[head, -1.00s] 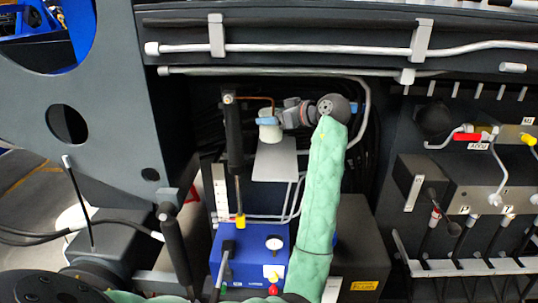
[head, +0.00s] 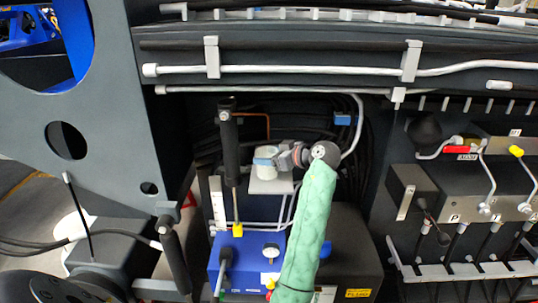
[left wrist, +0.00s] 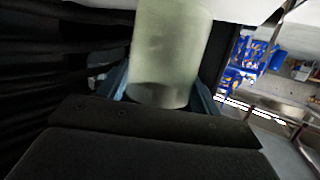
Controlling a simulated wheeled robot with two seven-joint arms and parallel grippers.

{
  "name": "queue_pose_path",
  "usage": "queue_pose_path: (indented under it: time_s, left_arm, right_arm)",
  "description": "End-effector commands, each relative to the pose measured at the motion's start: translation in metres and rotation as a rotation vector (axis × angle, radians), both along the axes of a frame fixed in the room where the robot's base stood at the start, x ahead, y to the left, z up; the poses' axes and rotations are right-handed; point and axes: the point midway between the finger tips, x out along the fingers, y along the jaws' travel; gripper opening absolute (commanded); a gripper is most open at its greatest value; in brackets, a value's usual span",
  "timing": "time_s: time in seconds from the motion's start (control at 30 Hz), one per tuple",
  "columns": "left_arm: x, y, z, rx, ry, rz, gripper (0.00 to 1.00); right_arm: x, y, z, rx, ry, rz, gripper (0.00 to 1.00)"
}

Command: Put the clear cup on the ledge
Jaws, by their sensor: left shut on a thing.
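The clear cup (head: 265,157), pale and translucent, is upright in my left gripper (head: 284,157) in the head view. The left gripper is shut on its side from the right. The ledge (head: 270,187) is a small light grey plate just below; the cup's base overlaps its back part in the picture. I cannot tell whether the base touches it. In the left wrist view the cup (left wrist: 168,55) sits between the blue fingers of the left gripper (left wrist: 163,88). My right gripper is not in view.
A black cylinder (head: 229,140) stands upright just left of the cup. A thin copper pipe (head: 255,114) and dark hoses lie behind. A blue box (head: 245,258) with a gauge is below the ledge. Grey rails run above the recess.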

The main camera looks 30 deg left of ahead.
Motion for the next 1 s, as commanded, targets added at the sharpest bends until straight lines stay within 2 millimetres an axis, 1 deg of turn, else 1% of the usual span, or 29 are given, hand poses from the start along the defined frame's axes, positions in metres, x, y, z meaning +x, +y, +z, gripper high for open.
queue_pose_path:
  time_s: [0.07,0.17,0.63,0.67,0.7,0.77,1.0]
  left_arm:
    - [-0.0003,0.0,-0.0047,0.0,0.003,0.0,0.38]
    - [-0.0001,-0.0001,-0.008,0.0,0.001,0.0,0.38]
    - [-0.0001,-0.0002,-0.011,0.0,0.0,0.0,0.38]
    - [-0.0001,-0.0003,-0.0108,0.0,0.001,0.0,0.66]
    - [-0.0001,-0.0002,-0.0104,0.0,0.001,0.0,0.74]
    - [-0.0001,-0.0002,-0.0104,0.0,0.001,0.0,0.85]
    - [-0.0002,-0.0002,-0.0104,0.0,0.001,0.0,0.86]
  right_arm:
    - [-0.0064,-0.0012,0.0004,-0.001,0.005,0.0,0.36]
    - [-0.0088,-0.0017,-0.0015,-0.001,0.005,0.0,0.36]
    - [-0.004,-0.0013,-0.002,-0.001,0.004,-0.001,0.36]
    - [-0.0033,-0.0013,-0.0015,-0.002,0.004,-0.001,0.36]
    - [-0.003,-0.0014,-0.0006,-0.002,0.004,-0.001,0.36]
    - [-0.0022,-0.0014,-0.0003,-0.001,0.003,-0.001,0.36]
    - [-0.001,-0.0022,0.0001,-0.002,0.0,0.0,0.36]
